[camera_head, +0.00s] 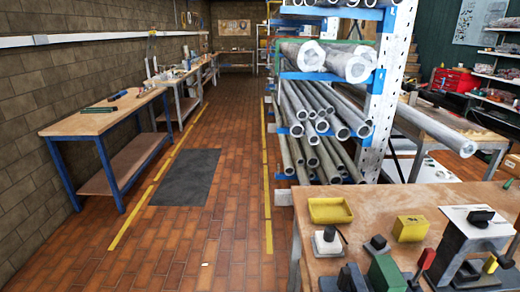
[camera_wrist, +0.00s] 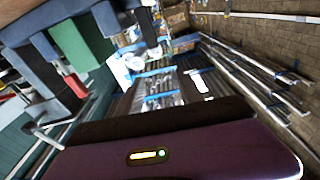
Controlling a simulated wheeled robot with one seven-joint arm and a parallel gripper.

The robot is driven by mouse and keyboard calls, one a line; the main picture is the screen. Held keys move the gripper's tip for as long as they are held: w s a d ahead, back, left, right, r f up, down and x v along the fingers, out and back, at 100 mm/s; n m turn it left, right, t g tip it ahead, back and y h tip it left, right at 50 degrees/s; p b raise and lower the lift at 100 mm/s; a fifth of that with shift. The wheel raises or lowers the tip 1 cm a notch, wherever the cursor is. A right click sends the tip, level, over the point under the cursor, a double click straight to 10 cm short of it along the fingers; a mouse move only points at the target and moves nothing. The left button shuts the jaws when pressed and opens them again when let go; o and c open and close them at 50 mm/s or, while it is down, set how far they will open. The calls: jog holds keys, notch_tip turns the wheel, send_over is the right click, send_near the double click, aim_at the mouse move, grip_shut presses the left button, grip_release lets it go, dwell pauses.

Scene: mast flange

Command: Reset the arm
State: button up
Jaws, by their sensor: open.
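My arm and gripper do not show in the head view. In the wrist view, a smooth purple part with a small lit yellow bar and green dot fills the bottom edge. I take it as part of my own body. I cannot make out any gripper fingers there. The wrist view is strongly rolled and shows bench items at upper left, including a green block (camera_wrist: 80,38), and the pipe rack beyond. The green block also stands at the front of the right bench (camera_head: 386,273) in the head view.
The right bench (camera_head: 375,205) holds a yellow tray (camera_head: 330,210), a yellow box (camera_head: 411,229) and several tools. Behind it, a rack (camera_head: 385,100) holds metal pipes, some sticking out forward. A blue-framed workbench (camera_head: 105,118) stands left. The brick aisle with a dark mat (camera_head: 186,176) is clear.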

jog(key=s+a+r+n+g, duration=0.1)
jog(key=s+g, duration=0.3)
jog(key=s, duration=2.8)
jog(key=shift+s+a+r, duration=0.2)
jog(key=shift+a+r, duration=0.35)
